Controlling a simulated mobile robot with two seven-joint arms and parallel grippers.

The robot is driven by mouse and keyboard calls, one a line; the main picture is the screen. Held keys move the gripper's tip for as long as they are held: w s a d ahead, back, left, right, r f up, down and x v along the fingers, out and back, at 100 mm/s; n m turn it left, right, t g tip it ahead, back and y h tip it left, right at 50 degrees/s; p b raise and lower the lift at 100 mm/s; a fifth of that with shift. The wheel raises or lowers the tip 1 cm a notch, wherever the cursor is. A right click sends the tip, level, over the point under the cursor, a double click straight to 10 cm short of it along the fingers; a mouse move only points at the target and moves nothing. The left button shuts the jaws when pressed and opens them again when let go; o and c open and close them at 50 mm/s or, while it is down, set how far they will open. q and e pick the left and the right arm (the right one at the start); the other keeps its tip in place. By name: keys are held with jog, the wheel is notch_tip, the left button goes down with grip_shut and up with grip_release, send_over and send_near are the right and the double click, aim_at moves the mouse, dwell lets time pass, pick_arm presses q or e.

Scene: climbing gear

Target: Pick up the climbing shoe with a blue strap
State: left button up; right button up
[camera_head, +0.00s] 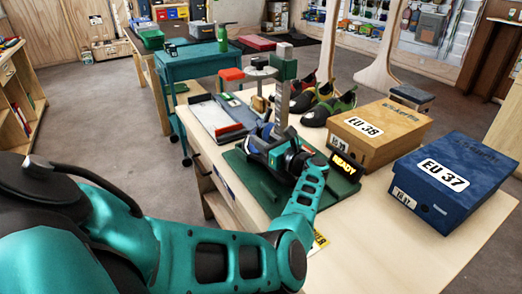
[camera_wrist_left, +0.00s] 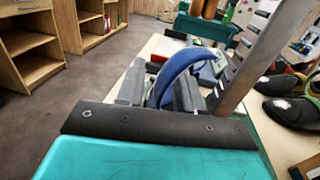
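A curved blue strap (camera_wrist_left: 180,70) shows between and just beyond the finger parts of my left gripper (camera_wrist_left: 160,92) in the left wrist view. The body of its shoe is mostly hidden by the fingers. In the head view my left gripper (camera_head: 266,146) is low over the green board, with dark and blue parts (camera_head: 266,130) at its tips. The fingers look close around the strap, but I cannot tell whether they grip it. My right gripper is not in view.
The green board (camera_head: 250,180) carries an upright grey measuring post (camera_head: 282,98) and a READY display (camera_head: 344,163). Other dark shoes (camera_head: 328,107) stand behind it. An orange EU 38 box (camera_head: 380,130) and a blue EU 37 box (camera_head: 455,180) are at right. The table's front right is clear.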

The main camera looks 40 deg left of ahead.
pick_arm(q)
jog(key=shift+d, duration=0.1)
jog(key=shift+c, duration=0.3)
grip_shut()
jog(key=shift+r, duration=0.1)
dwell(0.9)
